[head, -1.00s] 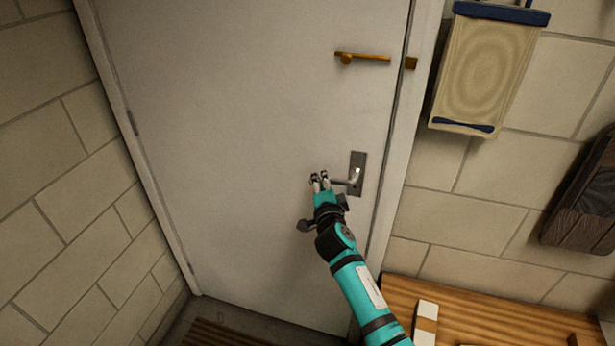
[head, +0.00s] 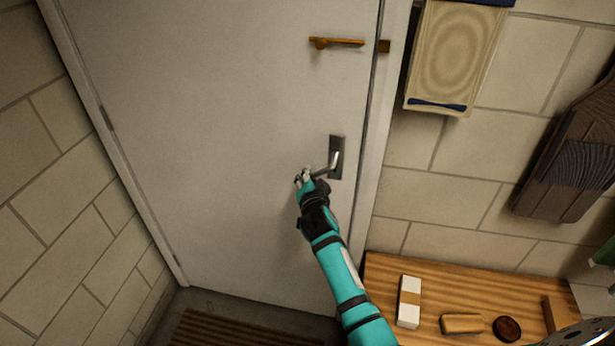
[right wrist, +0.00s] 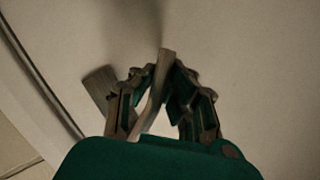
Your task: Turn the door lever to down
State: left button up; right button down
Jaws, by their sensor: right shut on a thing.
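The white door (head: 220,120) is shut in its frame. Its metal lever (head: 322,172) sits on a dark plate (head: 337,150) near the right edge and slants down to the left in the head view. My right gripper (head: 303,177) is at the lever's free end. In the right wrist view the lever (right wrist: 156,90) runs between the two fingers of the right gripper (right wrist: 158,85), which are closed around it, and the plate (right wrist: 98,88) shows to the left. My left gripper is out of view.
A brass latch (head: 337,42) is higher on the door. A wooden bench (head: 385,268) at lower right holds a white box (head: 409,302), a tan block (head: 462,323) and a dark round item (head: 507,328). A towel (head: 447,55) hangs on the right wall.

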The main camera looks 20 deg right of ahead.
jog(key=shift+f, duration=0.15)
jog(key=c, duration=1.3)
grip_release()
jog(key=shift+s+d, duration=0.1)
jog(key=v, duration=0.7)
jog(key=shift+s, duration=0.2)
